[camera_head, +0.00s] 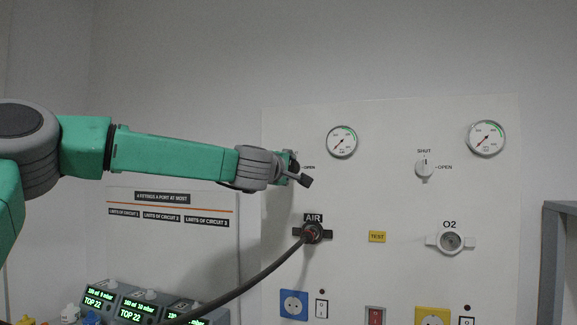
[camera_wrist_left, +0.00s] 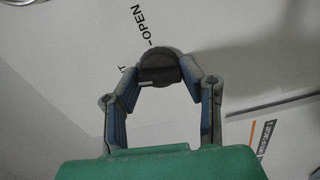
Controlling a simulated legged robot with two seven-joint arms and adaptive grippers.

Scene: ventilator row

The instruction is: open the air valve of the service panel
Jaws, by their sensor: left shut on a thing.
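My left gripper (camera_head: 299,173) reaches the wall-mounted service panel (camera_head: 385,130) from the left. A short white mark shows at the knob's left side, toward the side where the letter T of a mostly hidden label shows. The OPEN label (camera_wrist_left: 135,35) is above the knob. My right gripper is in neither view.
A dark hose is plugged into the AIR socket (camera_head: 313,233) below. The O2 knob (camera_head: 425,167) has its mark toward SHUT. Two gauges (camera_head: 342,141) (camera_head: 486,138), a TEST label (camera_head: 377,237) and the O2 socket (camera_head: 449,240) are nearby. Ventilators (camera_head: 130,308) stand at lower left.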

